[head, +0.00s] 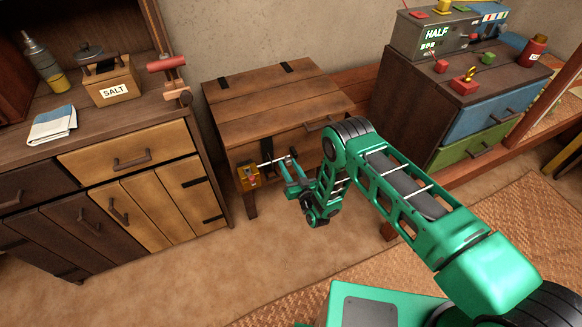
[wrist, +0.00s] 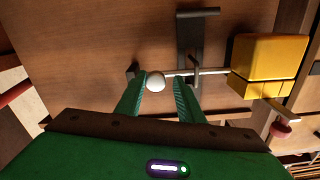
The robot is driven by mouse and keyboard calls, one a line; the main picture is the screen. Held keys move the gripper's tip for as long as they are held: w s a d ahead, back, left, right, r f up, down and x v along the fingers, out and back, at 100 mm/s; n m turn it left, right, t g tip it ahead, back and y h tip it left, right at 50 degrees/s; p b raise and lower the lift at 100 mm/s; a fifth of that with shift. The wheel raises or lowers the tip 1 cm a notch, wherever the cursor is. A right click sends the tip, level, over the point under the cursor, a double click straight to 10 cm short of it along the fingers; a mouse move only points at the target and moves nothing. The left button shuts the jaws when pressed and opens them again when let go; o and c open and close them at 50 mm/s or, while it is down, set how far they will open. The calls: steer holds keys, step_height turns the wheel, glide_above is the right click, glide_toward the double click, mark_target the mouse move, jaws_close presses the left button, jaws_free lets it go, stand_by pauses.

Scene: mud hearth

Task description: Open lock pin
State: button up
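The lock pin is a thin pale rod (head: 272,160) across the front of a wooden chest (head: 265,105). In the wrist view the rod (wrist: 181,73) ends in a white ball knob (wrist: 155,82) at left and meets a yellow block (wrist: 265,65) at right. It passes a dark metal hasp (wrist: 190,40) and a small staple. The yellow block (head: 247,177) also shows in the head view. My gripper (wrist: 158,90) is open, its green fingers either side of the knob with a gap on the right. I cannot tell whether the left finger touches it.
A cabinet (head: 130,160) with a salt box (head: 110,82) and folded cloth (head: 52,125) stands left, close to the yellow block. A drawer unit (head: 475,115) with a grey HALF box (head: 430,35) stands right. Open floor lies in front of the chest.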

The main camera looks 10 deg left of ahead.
steer(key=shift+o, duration=0.9)
steer(key=shift+s+a, duration=0.2)
steer(key=shift+a, duration=0.1)
steer(key=shift+w+d, duration=0.1)
steer(key=shift+d, duration=0.05)
steer(key=shift+d, duration=0.1)
steer(key=v, duration=1)
steer(key=shift+s, duration=0.3)
steer(key=shift+d, duration=0.1)
